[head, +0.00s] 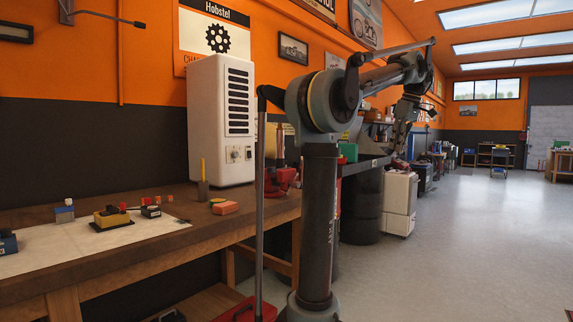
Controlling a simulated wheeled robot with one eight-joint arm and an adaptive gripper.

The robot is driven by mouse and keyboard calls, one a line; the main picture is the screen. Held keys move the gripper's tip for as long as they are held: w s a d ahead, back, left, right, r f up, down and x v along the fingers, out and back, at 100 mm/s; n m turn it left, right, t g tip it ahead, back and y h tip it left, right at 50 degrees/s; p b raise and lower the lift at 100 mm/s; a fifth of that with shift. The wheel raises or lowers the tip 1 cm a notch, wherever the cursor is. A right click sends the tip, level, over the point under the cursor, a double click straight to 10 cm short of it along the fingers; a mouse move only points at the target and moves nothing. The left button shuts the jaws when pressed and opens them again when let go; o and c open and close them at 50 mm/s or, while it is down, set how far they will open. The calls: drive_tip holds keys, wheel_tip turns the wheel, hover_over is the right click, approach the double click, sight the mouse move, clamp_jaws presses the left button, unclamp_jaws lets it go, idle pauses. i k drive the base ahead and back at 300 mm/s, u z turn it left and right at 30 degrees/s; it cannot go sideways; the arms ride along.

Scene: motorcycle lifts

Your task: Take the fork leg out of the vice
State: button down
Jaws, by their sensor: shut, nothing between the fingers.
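A red vice (284,176) is mounted near the right end of the wooden workbench, just left of my arm's column, which hides part of it. A slim upright piece that looks like the fork leg (280,146) rises above the vice; it is small and I cannot tell how the jaws hold it. My gripper (399,148) hangs down at the end of my arm, right of the vice and apart from it. It is small and dark in the head view, shut and empty.
The workbench (150,249) carries a white heater-like cabinet (222,120), an orange block (225,208) and several small items on a pale mat. Beyond stand dark drums (362,205) and a white cabinet (400,203). The floor at right is clear.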

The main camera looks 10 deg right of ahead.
sight(279, 134)
drive_tip(key=u, duration=0.5)
drive_tip(key=i, duration=1)
